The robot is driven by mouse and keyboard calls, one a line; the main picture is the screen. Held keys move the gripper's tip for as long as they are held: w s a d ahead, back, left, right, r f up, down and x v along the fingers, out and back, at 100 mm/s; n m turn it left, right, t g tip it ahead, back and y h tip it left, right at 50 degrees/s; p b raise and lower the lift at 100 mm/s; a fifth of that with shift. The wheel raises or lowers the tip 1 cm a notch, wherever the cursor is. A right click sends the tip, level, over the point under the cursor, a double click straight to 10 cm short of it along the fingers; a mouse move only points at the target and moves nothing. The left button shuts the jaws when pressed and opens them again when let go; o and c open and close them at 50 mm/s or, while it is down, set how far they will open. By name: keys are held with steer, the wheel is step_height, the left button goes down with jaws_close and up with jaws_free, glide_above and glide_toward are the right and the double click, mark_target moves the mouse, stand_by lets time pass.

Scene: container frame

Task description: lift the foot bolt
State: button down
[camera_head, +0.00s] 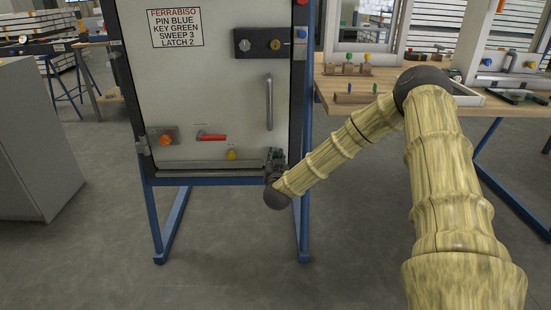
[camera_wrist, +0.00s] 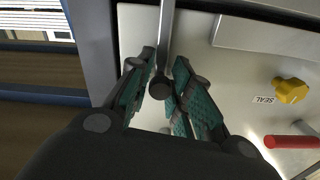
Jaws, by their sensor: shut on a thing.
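The foot bolt shows in the wrist view as a grey rod (camera_wrist: 167,35) with a dark round knob (camera_wrist: 160,87) at its end, in front of the pale door panel. My gripper (camera_wrist: 160,95) is shut on the foot bolt, with a green-padded finger on each side of the knob. In the head view my gripper (camera_head: 276,160) is at the lower right corner of the door (camera_head: 215,90) and hides the bolt there. How far the bolt is raised cannot be told.
A yellow seal knob (camera_head: 231,154), a red lever (camera_head: 210,136) and an orange knob (camera_head: 166,139) sit left of my gripper. A vertical handle (camera_head: 269,102) is above. The blue stand post (camera_head: 304,215) is close on the right. A wooden workbench (camera_head: 335,85) stands further right.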

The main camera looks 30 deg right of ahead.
step_height(320, 180, up, 2)
steer(key=shift+r+p, duration=0.1)
steer(key=shift+p, duration=0.5)
steer(key=c, duration=1.3)
jaws_free()
steer(key=shift+a, duration=0.1)
steer(key=v, duration=1.2)
